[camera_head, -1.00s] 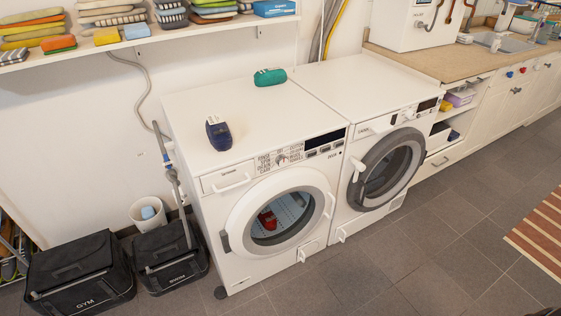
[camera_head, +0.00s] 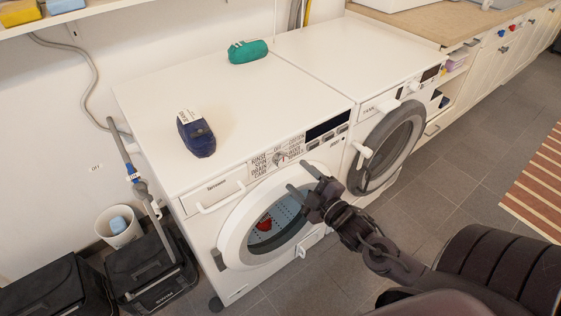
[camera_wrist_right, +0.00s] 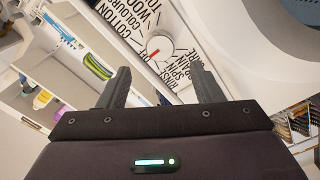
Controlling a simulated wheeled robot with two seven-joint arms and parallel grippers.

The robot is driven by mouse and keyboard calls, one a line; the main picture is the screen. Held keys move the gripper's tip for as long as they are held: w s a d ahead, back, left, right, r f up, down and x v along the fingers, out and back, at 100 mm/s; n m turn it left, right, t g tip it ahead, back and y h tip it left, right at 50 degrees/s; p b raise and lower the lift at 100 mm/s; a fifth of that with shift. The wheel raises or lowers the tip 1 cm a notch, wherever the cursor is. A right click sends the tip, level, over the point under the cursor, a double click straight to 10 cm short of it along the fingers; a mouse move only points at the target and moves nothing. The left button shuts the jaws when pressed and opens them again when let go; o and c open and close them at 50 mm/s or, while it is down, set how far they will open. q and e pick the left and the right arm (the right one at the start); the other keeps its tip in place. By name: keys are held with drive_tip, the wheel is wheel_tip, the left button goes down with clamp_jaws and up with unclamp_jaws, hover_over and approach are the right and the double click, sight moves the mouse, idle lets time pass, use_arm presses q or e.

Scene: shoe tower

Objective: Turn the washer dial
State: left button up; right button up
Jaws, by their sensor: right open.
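The washer (camera_head: 150,98) is the left white machine, with a round glass door and something red inside its drum. Its dial (camera_head: 279,158) is on the front panel, ringed by printed program names. In the right wrist view the dial (camera_wrist_right: 160,47) is a round white knob with a red mark, beyond the fingertips and roughly between them. My right gripper (camera_head: 301,177) is open and empty, in front of the panel, just below and right of the dial in the head view. Its two dark fingers (camera_wrist_right: 158,80) are spread apart in the wrist view. My left gripper is not in view.
A second white machine (camera_head: 340,50) stands against the washer's right side. A navy pouch (camera_head: 196,135) and a green pouch (camera_head: 248,51) lie on top. A drawer handle (camera_head: 221,196) juts out left of the dial.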

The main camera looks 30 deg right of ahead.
sight(282, 162)
drive_tip(key=w, duration=0.6)
drive_tip(key=shift+w+a, duration=0.25)
drive_tip(key=shift+w, duration=0.05)
drive_tip(key=c, duration=1)
